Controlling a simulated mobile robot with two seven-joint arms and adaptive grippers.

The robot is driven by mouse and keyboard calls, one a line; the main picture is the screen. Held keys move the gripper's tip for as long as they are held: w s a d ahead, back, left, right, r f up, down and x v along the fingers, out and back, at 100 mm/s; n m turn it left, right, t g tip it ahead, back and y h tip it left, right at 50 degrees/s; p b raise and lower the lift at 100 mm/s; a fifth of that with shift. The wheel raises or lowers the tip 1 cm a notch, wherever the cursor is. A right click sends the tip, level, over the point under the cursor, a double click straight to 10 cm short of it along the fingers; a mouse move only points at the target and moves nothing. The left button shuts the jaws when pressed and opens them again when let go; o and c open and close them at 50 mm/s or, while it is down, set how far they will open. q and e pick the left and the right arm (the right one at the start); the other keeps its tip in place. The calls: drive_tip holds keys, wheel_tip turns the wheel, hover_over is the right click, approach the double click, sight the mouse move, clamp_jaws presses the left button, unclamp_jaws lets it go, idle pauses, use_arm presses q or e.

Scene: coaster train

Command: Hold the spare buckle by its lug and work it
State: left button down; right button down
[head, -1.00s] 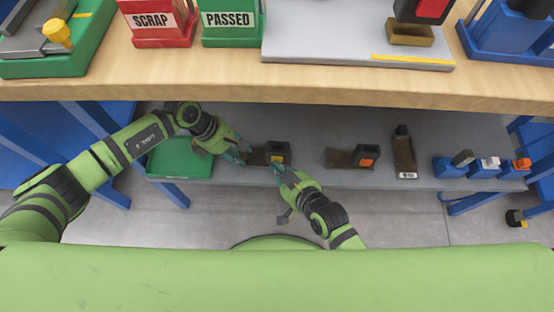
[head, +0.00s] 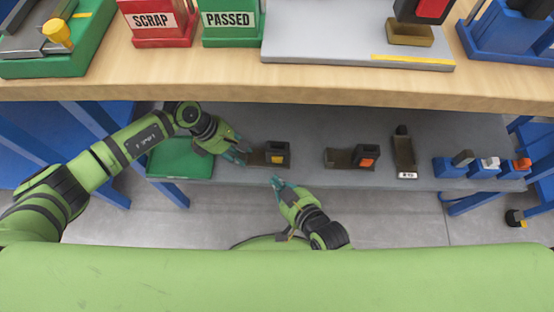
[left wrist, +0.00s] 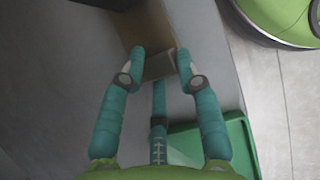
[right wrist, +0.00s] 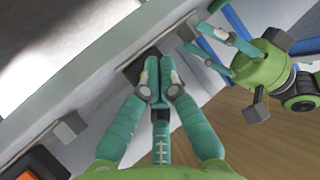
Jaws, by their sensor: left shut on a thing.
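The spare buckle (head: 279,147), dark with a yellow button on its front, sits on the grey lower shelf with a brown plate to its left. My left gripper (head: 241,152) is at the plate's left end. In the left wrist view its fingers are shut on the small grey lug (left wrist: 158,66), one on each side. My right gripper (head: 278,183) is in front of the buckle, at the shelf's front edge, apart from it. In the right wrist view its fingertips (right wrist: 160,72) are close together with nothing seen between them, and the dark buckle shows just beyond.
A second buckle with an orange button (head: 367,153) and a dark labelled piece (head: 404,155) are to the right. Several blue holders (head: 484,168) stand at the far right. A green tray (head: 178,160) is left. The wooden bench top (head: 200,78) overhangs the shelf.

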use_arm(q)
drive_tip(key=shift+s+a+f, duration=0.15)
drive_tip(key=shift+s+f, duration=0.05)
drive_tip(key=shift+f, duration=0.05)
use_arm(e)
drive_tip(key=shift+s+a, duration=0.15)
drive_tip(key=shift+s, duration=1.2)
use_arm(q)
drive_tip(key=c, duration=0.8)
unclamp_jaws()
drive_tip(key=shift+w, duration=0.15)
drive_tip(key=shift+r, duration=0.2)
drive_tip(key=shift+w+r, duration=0.1)
drive_tip(key=shift+r, duration=0.1)
drive_tip(key=v, duration=1.1)
drive_tip(key=s+p, duration=0.4)
drive_tip(key=s, duration=1)
drive_tip(key=shift+a+r, duration=0.15)
drive_tip(key=shift+a, duration=0.25)
use_arm(e)
drive_tip(key=shift+r, duration=1.9)
